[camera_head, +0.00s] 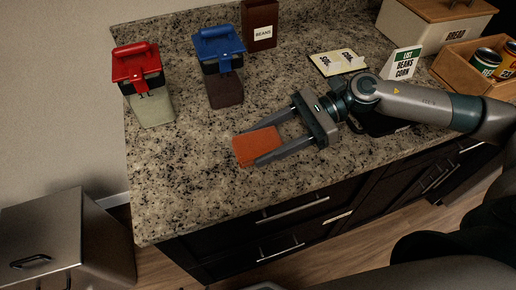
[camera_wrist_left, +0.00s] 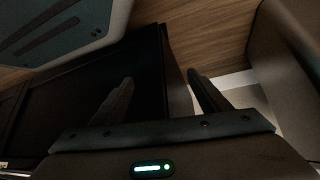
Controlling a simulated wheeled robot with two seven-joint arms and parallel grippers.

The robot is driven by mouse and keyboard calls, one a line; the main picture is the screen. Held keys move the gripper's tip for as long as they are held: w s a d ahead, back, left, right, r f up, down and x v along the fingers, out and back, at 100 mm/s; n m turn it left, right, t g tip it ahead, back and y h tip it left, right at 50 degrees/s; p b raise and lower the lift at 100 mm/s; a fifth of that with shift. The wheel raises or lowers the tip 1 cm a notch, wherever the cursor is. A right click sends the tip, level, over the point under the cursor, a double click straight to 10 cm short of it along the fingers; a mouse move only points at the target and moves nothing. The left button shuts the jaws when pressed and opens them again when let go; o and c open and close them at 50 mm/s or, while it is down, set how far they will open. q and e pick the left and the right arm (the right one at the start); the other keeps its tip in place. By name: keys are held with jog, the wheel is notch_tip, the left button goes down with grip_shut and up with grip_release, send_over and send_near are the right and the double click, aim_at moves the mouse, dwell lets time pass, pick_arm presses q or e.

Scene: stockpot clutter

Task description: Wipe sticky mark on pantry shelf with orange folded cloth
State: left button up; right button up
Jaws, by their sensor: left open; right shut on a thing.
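The orange folded cloth (camera_head: 246,150) is near the front edge of the speckled stone counter (camera_head: 190,190) in the head view. My right gripper (camera_head: 262,146) is shut on it, with one finger along each side of the cloth. The cloth is low at the counter; I cannot tell whether it touches the surface. No sticky mark shows; anything under the cloth or gripper is hidden. My left gripper (camera_wrist_left: 160,77) is open and empty in the left wrist view, over the dark cabinet front and wooden floor.
A red-lidded container (camera_head: 137,65) and a blue-lidded one (camera_head: 219,48) stand at the left. Behind are a brown beans box (camera_head: 260,22), cards (camera_head: 338,62), a list sign (camera_head: 402,62), a bread box (camera_head: 430,25) and a can crate (camera_head: 455,68). The counter's front left is clear.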

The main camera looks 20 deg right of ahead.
aim_at(263, 140)
jog(key=shift+r+p, duration=0.6)
jog(key=shift+r, duration=1.4)
pick_arm(q)
jog(key=shift+r, duration=0.7)
